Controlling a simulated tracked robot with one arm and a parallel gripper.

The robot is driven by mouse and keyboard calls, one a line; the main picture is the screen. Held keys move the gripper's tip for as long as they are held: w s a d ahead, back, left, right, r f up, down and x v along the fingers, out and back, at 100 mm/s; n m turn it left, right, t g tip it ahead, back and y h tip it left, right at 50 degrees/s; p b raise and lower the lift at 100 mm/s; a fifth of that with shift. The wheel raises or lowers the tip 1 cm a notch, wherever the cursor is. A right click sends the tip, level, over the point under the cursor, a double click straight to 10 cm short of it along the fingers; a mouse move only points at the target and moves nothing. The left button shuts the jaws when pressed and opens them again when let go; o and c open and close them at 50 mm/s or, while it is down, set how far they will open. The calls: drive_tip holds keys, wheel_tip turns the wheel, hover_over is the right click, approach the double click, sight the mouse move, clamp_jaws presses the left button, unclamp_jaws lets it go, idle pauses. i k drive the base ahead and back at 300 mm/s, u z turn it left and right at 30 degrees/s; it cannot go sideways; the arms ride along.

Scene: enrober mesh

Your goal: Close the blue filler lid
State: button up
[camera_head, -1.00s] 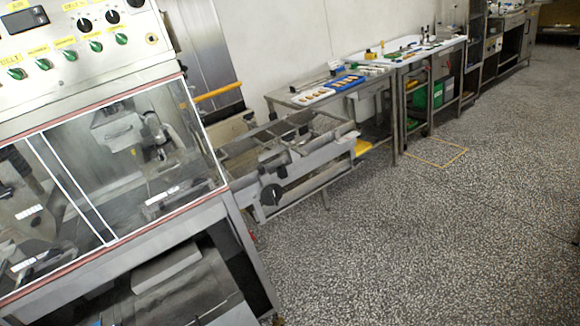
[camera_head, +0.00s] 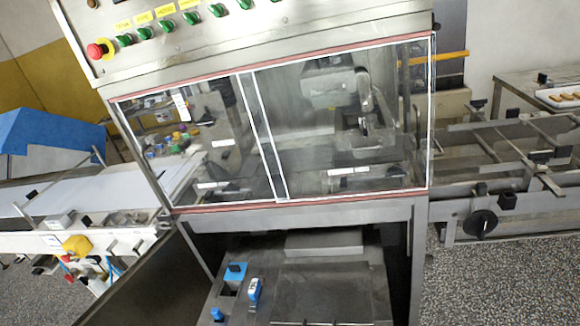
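Low in the machine's open base, several small blue parts show on the grey tank top (camera_head: 330,287). One is a flat blue piece (camera_head: 236,271) with a dark spot on it. Beside it on the right, a blue piece with a white mark (camera_head: 254,290) seems to stand up at a tilt. A small blue knob (camera_head: 217,314) is at the bottom edge. The blue filler lid appears to be among these, but they are too small to tell surely which one it is or how far it is open. My gripper is not in view.
The enrober's clear guard panels (camera_head: 340,120) and control panel (camera_head: 180,30) stand above the tank. A white conveyor belt (camera_head: 90,198) extends left, and a metal frame with a black handwheel (camera_head: 480,224) extends right. A dark panel (camera_head: 140,285) stands left of the tank.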

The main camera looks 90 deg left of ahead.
sight(237, 271)
drive_tip(key=u, duration=0.65)
drive_tip(key=i, duration=0.1)
drive_tip(key=u, duration=1.95)
drive_tip(key=k, duration=0.6)
drive_tip(key=u, duration=0.15)
drive_tip(key=i, duration=0.6)
drive_tip(key=z, duration=0.1)
